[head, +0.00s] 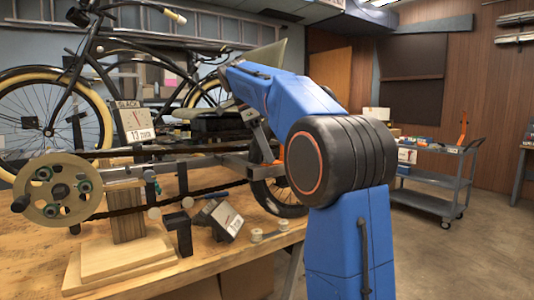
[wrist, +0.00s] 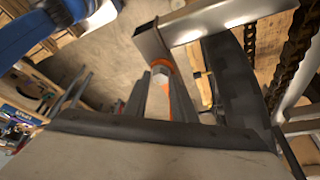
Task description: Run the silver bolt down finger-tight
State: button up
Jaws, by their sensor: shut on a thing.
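The silver bolt (wrist: 160,76) shows in the wrist view as a small pale, hex-shaped piece just below the open end of a grey square frame tube (wrist: 152,42). My gripper (wrist: 163,88) is shut on it, with orange and grey parts close around it. How far the bolt is seated cannot be seen. In the head view my blue arm reaches over to the rear of the trike frame (head: 200,161). The bolt cannot be made out there, and my gripper is mostly hidden or too small to read.
A black wheel (head: 283,190) stands by the frame's rear end, and a chain (wrist: 293,45) runs close at the right in the wrist view. A grey cart (head: 430,203) stands at right on open floor.

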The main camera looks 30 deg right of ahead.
jog(key=shift+m+g, duration=0.3)
jog(key=shift+m, duration=0.6)
jog(key=o, duration=0.6)
jog(key=shift+n, duration=0.9)
jog(key=shift+n+t, duration=0.5)
jog(key=shift+n, duration=0.4)
